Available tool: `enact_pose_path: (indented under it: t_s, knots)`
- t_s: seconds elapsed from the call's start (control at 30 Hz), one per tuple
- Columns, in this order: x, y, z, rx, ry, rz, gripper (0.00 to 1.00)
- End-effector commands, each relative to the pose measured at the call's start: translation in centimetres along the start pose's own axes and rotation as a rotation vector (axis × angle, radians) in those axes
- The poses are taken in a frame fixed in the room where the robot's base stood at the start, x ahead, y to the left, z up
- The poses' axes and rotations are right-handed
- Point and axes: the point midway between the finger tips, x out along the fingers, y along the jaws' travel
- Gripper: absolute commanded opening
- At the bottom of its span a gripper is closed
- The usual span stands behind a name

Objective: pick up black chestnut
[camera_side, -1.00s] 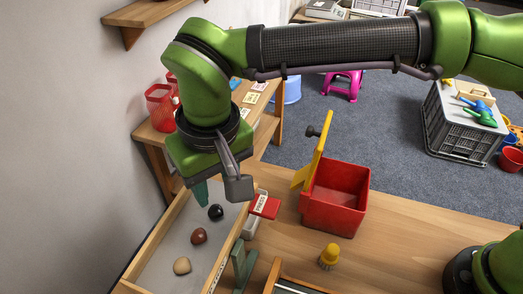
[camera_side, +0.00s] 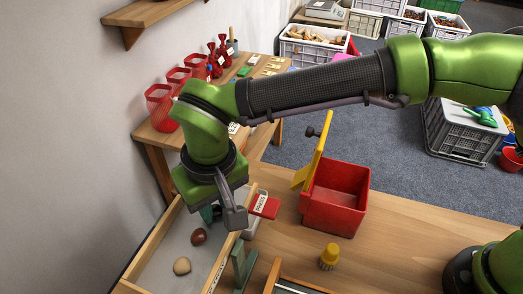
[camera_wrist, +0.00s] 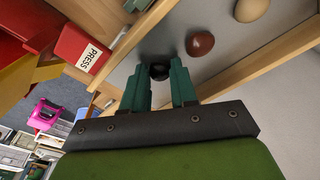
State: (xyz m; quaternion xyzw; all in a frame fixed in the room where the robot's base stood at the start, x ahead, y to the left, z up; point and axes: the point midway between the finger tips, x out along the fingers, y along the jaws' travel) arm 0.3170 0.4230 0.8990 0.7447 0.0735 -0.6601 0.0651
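The black chestnut (camera_wrist: 159,71) lies in the grey-floored tray (camera_side: 180,240), between the tips of my gripper's two green fingers in the wrist view. My gripper (camera_wrist: 159,68) is open, with one finger on each side of the chestnut. I cannot tell whether either finger touches it. In the side view my gripper (camera_side: 212,213) is low over the tray and mostly hides the black chestnut. A reddish-brown chestnut (camera_side: 198,236) and a tan chestnut (camera_side: 182,266) lie nearer the camera in the same tray; both also show in the wrist view.
Wooden walls edge the tray. A red PRESS paddle (camera_side: 265,206) sits just right of my gripper. A wooden side table with red baskets (camera_side: 160,106) is behind.

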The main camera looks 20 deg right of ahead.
Motion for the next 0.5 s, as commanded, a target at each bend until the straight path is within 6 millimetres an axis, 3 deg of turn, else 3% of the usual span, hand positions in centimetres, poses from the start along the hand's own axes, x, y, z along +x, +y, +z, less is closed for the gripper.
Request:
enact_pose_path:
  t_s: [0.1, 0.5]
  knots:
    - [-0.03, 0.00, -0.01, 0.000, 0.000, 0.000, 0.00]
    - [-0.16, -0.01, -0.04, 0.000, 0.001, 0.000, 0.00]
